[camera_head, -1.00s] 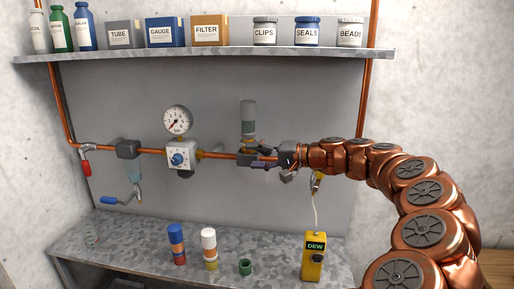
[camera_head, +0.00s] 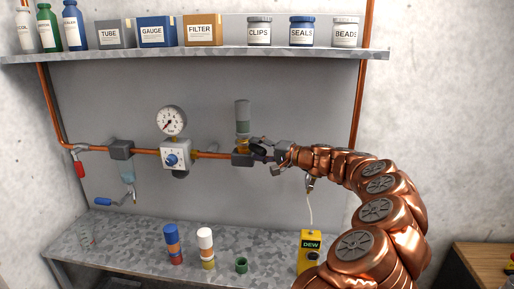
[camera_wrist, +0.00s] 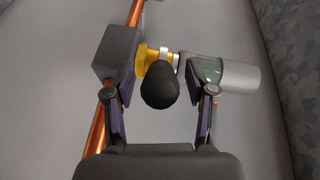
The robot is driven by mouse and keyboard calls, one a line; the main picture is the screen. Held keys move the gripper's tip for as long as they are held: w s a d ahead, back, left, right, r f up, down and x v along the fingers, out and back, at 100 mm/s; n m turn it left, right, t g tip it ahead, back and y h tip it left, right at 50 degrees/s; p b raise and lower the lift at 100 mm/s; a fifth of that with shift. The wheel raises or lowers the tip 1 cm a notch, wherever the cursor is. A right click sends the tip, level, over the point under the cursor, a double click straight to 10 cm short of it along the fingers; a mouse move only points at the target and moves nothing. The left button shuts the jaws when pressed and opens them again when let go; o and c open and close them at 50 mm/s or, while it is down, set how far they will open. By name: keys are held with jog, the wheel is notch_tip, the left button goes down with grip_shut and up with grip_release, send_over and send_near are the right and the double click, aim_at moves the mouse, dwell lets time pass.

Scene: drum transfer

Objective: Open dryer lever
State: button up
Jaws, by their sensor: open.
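The dryer (camera_head: 242,118) is a grey upright canister with a greenish lower part on a dark block (camera_head: 241,159) on the copper pipe. In the wrist view the canister (camera_wrist: 238,75) points right, and the block (camera_wrist: 114,52) is at upper left. A yellow fitting (camera_wrist: 147,62) joins them. The lever's rounded black end (camera_wrist: 160,88) lies between my open fingers, with visible gaps on both sides. In the head view the black lever end (camera_head: 258,143) shows just right of the canister's base. My gripper (camera_wrist: 163,103) is open around it; it also shows in the head view (camera_head: 268,149).
A pressure gauge (camera_head: 171,121) and regulator (camera_head: 176,154) sit left on the pipe. A red-handled valve (camera_head: 79,168) and blue lever (camera_head: 104,202) hang farther left. A shelf (camera_head: 200,53) with jars and boxes is above. Bottles and a yellow DEW meter (camera_head: 310,258) stand on the bench.

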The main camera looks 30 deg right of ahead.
jog(key=shift+w+a, duration=0.1)
grip_shut()
dwell(0.5)
